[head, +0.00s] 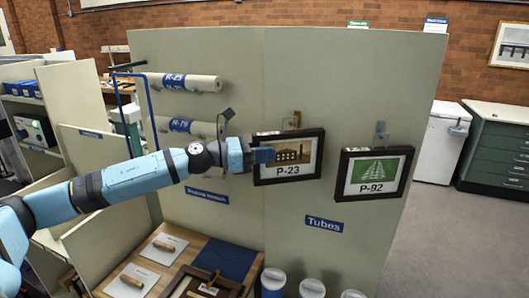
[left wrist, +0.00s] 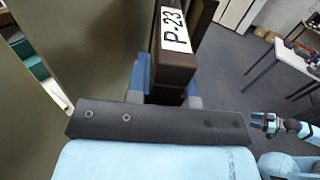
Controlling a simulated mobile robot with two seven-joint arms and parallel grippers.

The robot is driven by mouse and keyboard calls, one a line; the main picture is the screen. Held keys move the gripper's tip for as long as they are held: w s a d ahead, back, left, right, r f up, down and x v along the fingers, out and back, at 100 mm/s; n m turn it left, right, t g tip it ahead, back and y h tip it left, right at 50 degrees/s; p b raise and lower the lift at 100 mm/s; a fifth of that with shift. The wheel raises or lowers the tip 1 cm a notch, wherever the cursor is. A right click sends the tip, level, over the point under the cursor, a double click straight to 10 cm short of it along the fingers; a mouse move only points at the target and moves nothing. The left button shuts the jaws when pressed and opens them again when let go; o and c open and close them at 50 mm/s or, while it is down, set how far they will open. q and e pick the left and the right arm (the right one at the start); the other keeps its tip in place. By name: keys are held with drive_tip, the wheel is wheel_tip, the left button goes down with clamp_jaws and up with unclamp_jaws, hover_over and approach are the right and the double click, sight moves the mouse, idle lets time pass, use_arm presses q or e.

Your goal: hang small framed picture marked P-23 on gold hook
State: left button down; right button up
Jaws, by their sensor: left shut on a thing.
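The small framed picture P-23 (head: 288,157) has a dark frame and a brown building image. It is upright in front of the grey-green panel. My left gripper (head: 262,156) is shut on its left edge; the left wrist view shows the frame (left wrist: 175,70) between the fingers (left wrist: 165,90). The gold hook (head: 292,119) shows just above the frame's top edge. Whether the frame hangs on it I cannot tell. My right gripper (left wrist: 266,122) shows small at the right of the left wrist view, with its fingers apart and nothing between them.
Framed picture P-92 (head: 373,173) hangs close on the right, below a silver hook (head: 381,136). Rolls R-23 (head: 183,82) and R-79 (head: 183,126) stick out at the left. A table (head: 205,258) holds tools and a frame.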

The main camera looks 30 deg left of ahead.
use_arm(q)
drive_tip(key=shift+w+a, duration=0.25)
drive_tip(key=shift+w, duration=0.75)
idle(0.3)
drive_tip(key=shift+f+b, duration=0.65)
drive_tip(key=shift+f, duration=0.05)
idle(1.2)
drive_tip(key=c, duration=0.9)
unclamp_jaws()
drive_tip(key=shift+b+v, duration=3.75)
drive_tip(key=shift+v, duration=3.2)
